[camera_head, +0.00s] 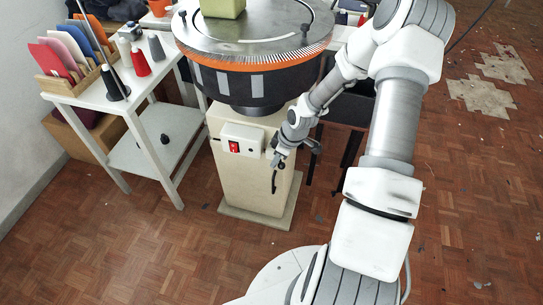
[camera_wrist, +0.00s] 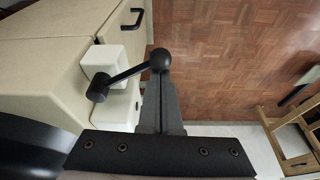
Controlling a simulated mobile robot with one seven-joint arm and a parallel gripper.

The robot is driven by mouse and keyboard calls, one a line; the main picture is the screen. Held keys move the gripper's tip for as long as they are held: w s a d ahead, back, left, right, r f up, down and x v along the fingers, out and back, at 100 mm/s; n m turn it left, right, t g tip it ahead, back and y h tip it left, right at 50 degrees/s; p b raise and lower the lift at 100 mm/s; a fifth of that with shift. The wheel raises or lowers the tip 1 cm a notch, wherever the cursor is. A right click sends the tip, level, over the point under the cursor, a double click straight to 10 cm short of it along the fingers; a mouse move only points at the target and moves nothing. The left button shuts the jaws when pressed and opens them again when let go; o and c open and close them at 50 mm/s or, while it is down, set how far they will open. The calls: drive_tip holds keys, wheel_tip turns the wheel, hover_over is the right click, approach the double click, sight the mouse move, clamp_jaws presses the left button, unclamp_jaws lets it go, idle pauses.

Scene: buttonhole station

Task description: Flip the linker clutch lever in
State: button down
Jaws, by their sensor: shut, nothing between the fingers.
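The clutch lever (camera_wrist: 127,74) is a black rod with a round black knob (camera_wrist: 160,60). It pivots on a black hub beside a white block (camera_wrist: 103,62) on the beige linker stand (camera_head: 248,185). In the wrist view the rod slants from the hub up and right to the knob. My gripper (camera_wrist: 160,88) is shut and empty, with its fingertips right at the knob; I cannot tell whether they touch. In the head view my gripper (camera_head: 281,157) is at the stand's upper right front, and the lever is hard to make out there.
A red switch (camera_head: 234,147) sits on a box left of my gripper. A black handle (camera_head: 274,182) is below on the stand. The round linker dial (camera_head: 255,35) overhangs above. A white side table (camera_head: 130,95) with yarn cones stands left. Open parquet floor lies in front.

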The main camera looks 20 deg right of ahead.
drive_tip(key=shift+s+d, duration=0.1)
drive_tip(key=shift+d, duration=0.15)
idle(0.4)
